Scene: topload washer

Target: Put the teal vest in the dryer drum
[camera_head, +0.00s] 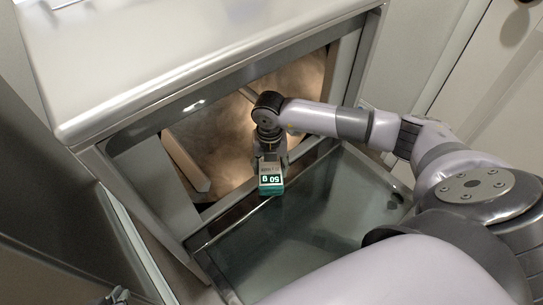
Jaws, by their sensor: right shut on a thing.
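My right gripper (270,157) is shut on a small teal, box-like thing (270,184) with a printed label that reads upside down. It holds it at the front of the dryer opening, above the inner edge of the lowered door. I see no garment shape, so I cannot make out a teal vest as such. The dryer drum (230,122) is open and lit warm inside, behind the gripper; a pale fin (185,160) shows at its left. My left gripper (118,297) barely shows at the bottom left edge, and its fingers cannot be made out.
The dryer's glass door (320,220) is folded down in front of the opening. The dryer's metal top (190,45) overhangs the opening. A dark panel (40,180) stands close on the left. A white panelled door or cabinet (490,110) stands at the right.

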